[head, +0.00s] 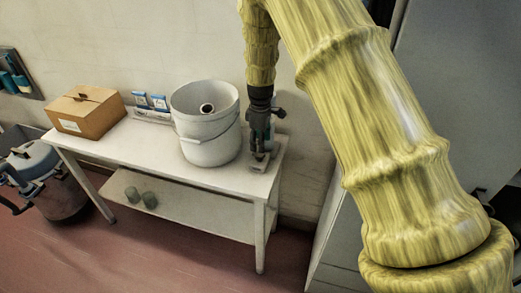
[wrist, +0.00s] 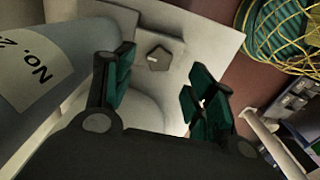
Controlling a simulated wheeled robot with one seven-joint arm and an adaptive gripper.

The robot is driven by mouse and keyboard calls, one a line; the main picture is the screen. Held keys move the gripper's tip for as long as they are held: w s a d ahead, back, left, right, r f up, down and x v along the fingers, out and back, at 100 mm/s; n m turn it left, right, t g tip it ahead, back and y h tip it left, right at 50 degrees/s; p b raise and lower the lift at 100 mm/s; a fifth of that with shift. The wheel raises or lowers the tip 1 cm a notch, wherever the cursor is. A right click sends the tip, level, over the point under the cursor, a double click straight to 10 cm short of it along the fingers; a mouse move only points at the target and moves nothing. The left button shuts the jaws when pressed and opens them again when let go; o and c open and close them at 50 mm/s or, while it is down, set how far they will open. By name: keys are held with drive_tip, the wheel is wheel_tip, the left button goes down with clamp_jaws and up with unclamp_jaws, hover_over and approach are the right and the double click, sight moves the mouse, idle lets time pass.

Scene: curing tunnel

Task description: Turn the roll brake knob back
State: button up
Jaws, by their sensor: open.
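The roll brake knob (wrist: 158,58) is a small dark, angular knob with a pale mark, on a light plate in the wrist view. In the head view my gripper (head: 260,148) points down over the right end of the white table, at a small grey fixture (head: 258,165); the knob itself cannot be made out there. In the wrist view my gripper (wrist: 158,88) is open, its teal-padded fingers apart, with the knob showing beyond and between them. Nothing is held. I cannot tell whether a finger touches the knob.
A white bucket (head: 207,125) stands close left of my gripper on the white table (head: 135,143). A cardboard box (head: 87,113) is farther left. A grey cabinet (head: 445,85) is at the right.

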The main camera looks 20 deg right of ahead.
sight(260, 157)
wheel_tip(260, 157, down, 3)
drive_tip(key=shift+w+r+p, duration=0.1)
drive_tip(key=shift+w+p, duration=0.05)
drive_tip(key=shift+p, duration=0.15)
drive_tip(key=shift+s+f, duration=0.25)
drive_tip(key=shift+f, duration=0.35)
drive_tip(key=shift+w+f+p, duration=0.1)
drive_tip(key=shift+f+p, duration=0.25)
drive_tip(key=shift+f, duration=0.55)
drive_tip(key=shift+c, duration=0.2)
drive_tip(key=c, duration=1)
